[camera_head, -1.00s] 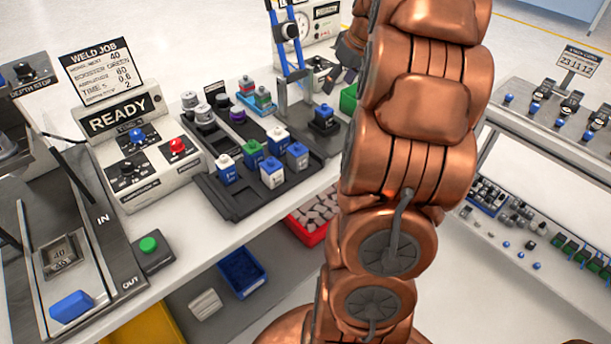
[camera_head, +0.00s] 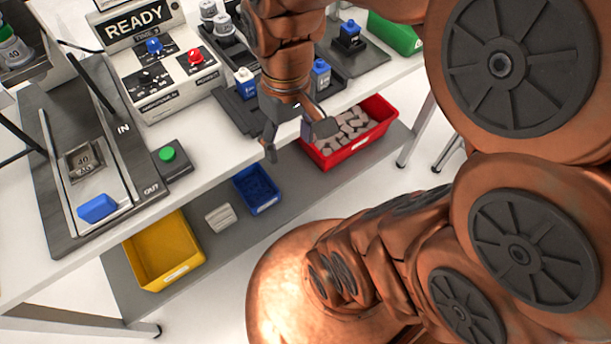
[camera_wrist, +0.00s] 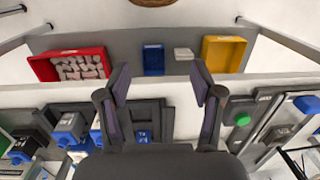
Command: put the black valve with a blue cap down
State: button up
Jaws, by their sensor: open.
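A black valve with a blue cap (camera_head: 349,36) stands upright on a dark plate on the bench, at the top of the head view. My gripper (camera_head: 297,140) is open and empty. It hangs near the bench's front edge, to the left of and nearer than that valve, apart from it. In the wrist view my gripper (camera_wrist: 160,83) shows spread fingers with nothing between them. Dark, blue-topped parts show at the lower left there; I cannot tell which of them is this valve. My forearm hides part of the bench and of the dark rack (camera_head: 232,108).
Blue parts (camera_head: 320,75) stand in the rack beside my gripper. Below the bench, a red bin (camera_head: 350,150) of grey pieces, a blue bin (camera_head: 257,189) and a yellow bin (camera_head: 163,250) sit on a shelf. The welder panel (camera_head: 150,65) and green button (camera_head: 167,154) are left.

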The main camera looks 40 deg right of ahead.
jog(key=s+a+f, duration=0.2)
jog(key=s, duration=0.5)
jog(key=shift+f+g+h, duration=0.15)
jog(key=shift+g+h, duration=0.25)
jog(key=shift+s, duration=0.1)
notch_tip(320, 180, up, 4)
jog(key=p, duration=0.3)
jog(key=shift+f+p, duration=0.1)
jog(key=shift+p, duration=0.3)
